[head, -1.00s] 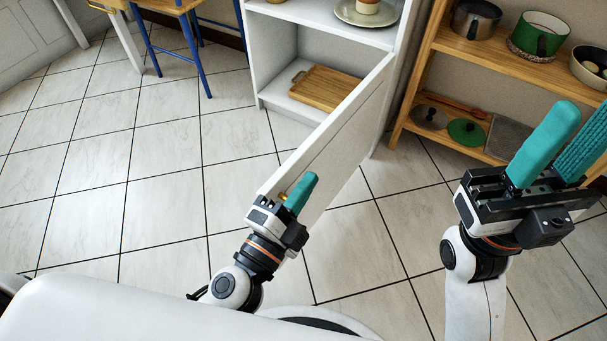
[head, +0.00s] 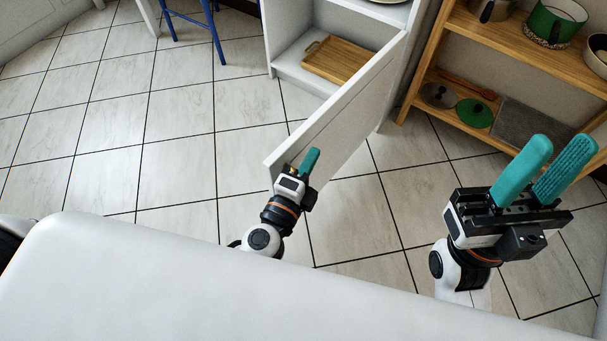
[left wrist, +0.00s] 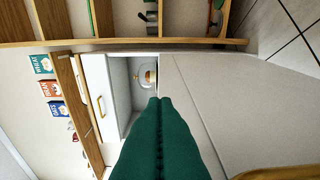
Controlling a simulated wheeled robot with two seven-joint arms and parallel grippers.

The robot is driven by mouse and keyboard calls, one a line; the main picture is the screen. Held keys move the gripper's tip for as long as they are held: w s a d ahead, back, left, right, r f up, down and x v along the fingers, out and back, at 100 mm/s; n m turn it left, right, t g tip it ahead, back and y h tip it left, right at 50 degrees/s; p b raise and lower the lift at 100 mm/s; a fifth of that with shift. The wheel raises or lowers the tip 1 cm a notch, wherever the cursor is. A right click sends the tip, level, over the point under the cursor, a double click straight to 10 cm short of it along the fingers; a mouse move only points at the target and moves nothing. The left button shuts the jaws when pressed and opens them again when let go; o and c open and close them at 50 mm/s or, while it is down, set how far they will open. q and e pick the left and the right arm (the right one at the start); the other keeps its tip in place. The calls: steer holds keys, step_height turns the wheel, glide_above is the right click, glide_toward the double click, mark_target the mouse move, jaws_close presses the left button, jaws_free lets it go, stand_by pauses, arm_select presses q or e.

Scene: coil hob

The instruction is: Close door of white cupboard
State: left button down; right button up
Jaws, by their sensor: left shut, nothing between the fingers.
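The white cupboard (head: 288,62) stands at the top middle of the head view, with its door (head: 345,112) wide open toward me. The door also fills the right of the left wrist view (left wrist: 235,95). My left gripper (head: 311,158) is shut and empty at the door's free end, in front of the face turned toward me. Whether it touches the door I cannot tell. Its shut teal fingers show in the left wrist view (left wrist: 160,130), with the cupboard's open inside beyond. My right gripper (head: 552,168) is open and empty, well right of the door.
A wooden tray (head: 338,61) lies inside the cupboard. A wooden shelf unit (head: 525,52) with pots and lids stands close on the right. A blue-legged stool (head: 216,40) is at the back left. The tiled floor left of the door is clear.

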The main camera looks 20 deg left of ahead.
mark_target(296, 154)
arm_select(q)
steer(key=shift+w+a, duration=0.25)
steer(key=shift+a, duration=0.5)
steer(key=shift+w+a, duration=0.25)
steer(key=shift+a, duration=0.45)
steer(key=shift+a, duration=0.15)
